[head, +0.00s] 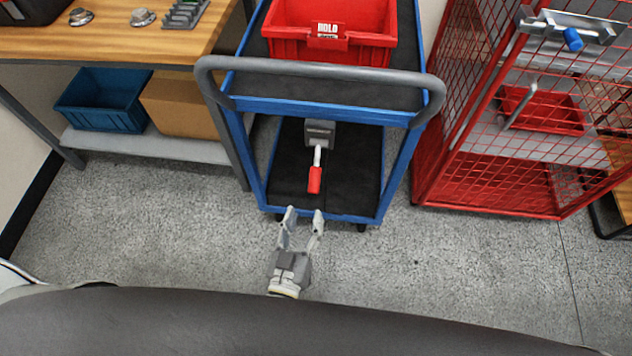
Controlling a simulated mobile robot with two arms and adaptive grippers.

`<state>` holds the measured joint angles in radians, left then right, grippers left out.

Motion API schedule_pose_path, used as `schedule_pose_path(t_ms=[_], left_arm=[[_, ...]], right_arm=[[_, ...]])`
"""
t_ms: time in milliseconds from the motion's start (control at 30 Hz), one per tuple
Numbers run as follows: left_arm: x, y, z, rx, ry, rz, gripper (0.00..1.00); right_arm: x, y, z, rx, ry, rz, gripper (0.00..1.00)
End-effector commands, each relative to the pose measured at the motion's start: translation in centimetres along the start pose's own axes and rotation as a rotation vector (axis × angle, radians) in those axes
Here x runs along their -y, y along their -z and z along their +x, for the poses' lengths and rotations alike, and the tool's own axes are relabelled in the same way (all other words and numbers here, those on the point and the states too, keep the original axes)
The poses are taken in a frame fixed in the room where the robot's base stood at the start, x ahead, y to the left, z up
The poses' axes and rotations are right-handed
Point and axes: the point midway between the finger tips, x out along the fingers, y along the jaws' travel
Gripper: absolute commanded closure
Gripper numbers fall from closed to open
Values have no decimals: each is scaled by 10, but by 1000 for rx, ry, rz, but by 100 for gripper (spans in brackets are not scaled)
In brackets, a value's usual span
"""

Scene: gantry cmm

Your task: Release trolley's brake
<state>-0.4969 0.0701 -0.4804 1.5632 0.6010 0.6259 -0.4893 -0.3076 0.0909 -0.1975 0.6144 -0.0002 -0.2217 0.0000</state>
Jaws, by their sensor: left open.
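The blue trolley (330,104) stands ahead of me with its grey push handle (320,68) toward me. A grey brake box (320,134) with a metal lever sits between its upper and lower decks. The lever ends in a red grip (315,180) that points toward me. My left gripper (304,213) is open and empty at the trolley's near lower edge. Its fingertips point at the red grip, a short way apart from it in the picture. My right gripper is not in view.
A red bin (350,50) labelled HOLD sits on the trolley's upper deck. A wooden workbench (130,42) with a lower shelf (150,147) stands at left. A red mesh cage (490,185) stands at right. The grey floor (450,260) in front is clear.

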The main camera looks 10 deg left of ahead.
Motion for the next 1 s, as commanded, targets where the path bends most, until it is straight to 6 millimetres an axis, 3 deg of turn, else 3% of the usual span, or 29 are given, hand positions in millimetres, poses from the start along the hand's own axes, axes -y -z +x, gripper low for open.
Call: schedule_pose_path(t_ms=[300,600,1000], left_arm=[[0,4,51,-10,2,-2,54],[0,3,96,-6,1,-1,54],[0,2,106,-4,1,-2,54]], right_arm=[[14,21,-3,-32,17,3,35],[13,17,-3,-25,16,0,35],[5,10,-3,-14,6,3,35]])
